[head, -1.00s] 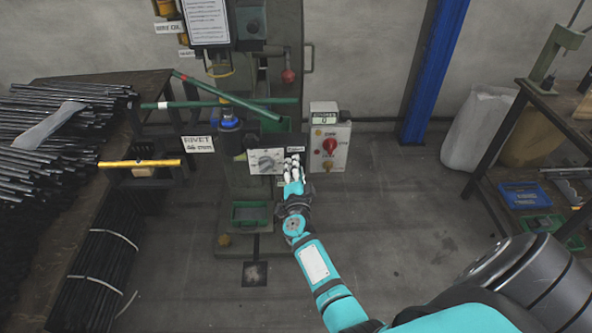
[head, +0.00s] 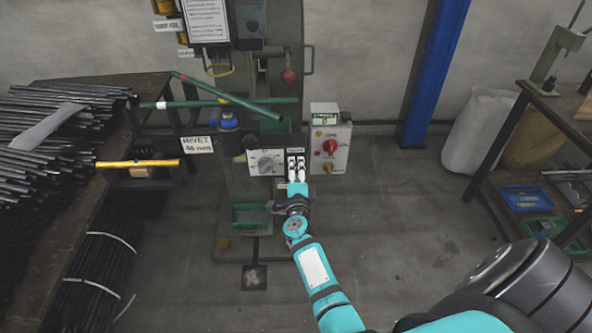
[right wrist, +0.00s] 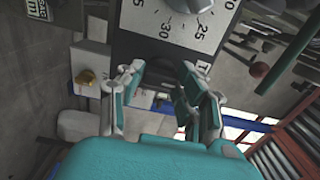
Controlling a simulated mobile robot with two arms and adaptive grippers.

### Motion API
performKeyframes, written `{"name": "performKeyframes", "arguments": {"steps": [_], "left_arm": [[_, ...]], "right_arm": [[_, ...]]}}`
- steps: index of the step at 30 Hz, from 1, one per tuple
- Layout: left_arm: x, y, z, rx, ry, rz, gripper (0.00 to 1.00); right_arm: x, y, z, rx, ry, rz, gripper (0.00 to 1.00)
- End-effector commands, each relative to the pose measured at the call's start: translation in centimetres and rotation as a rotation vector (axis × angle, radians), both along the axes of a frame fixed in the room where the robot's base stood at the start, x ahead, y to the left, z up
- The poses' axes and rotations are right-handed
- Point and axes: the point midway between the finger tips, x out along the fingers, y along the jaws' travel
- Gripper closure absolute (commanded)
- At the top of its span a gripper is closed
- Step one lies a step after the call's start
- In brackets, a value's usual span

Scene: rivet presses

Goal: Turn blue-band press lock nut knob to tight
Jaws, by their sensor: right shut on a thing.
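The press (head: 250,208) stands in the centre of the head view, with a blue band (head: 229,122) around its post. Its white dial plate (head: 266,162) has a grey pointer knob; the numbered dial (right wrist: 170,25) also shows at the top of the right wrist view. My right gripper (head: 296,163) is at the dark panel just right of the dial. In the right wrist view, its fingers (right wrist: 163,75) stand on both sides of the panel's lower part and are shut on the lock nut knob, which they mostly hide. My left gripper is not in view.
A grey control box (head: 330,147) with a red knob is close to the right of my gripper. A green tray (head: 250,216) sits low on the press. A bench with black rods (head: 60,120) is at left, a shelf table (head: 560,115) at right. The floor between is clear.

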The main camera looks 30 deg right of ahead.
Motion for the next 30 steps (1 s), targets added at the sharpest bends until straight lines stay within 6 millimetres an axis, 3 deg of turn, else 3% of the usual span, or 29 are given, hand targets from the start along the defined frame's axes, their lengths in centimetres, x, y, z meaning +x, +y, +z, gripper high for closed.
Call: {"name": "performKeyframes", "arguments": {"steps": [9,10,15,25,30], "left_arm": [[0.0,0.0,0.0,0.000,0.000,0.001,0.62],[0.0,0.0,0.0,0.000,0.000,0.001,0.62],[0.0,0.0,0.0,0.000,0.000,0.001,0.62],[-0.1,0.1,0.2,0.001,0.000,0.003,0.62],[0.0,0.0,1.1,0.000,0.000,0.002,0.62]], "right_arm": [[-0.1,0.1,-0.2,0.006,0.001,0.000,0.97],[-0.1,0.1,-0.2,0.006,0.001,0.000,0.61],[0.0,0.0,-0.1,0.004,0.000,0.000,0.42],[0.0,0.0,0.1,-0.026,0.017,0.000,0.42],[0.0,0.1,0.2,-0.193,0.120,0.002,0.42]]}}
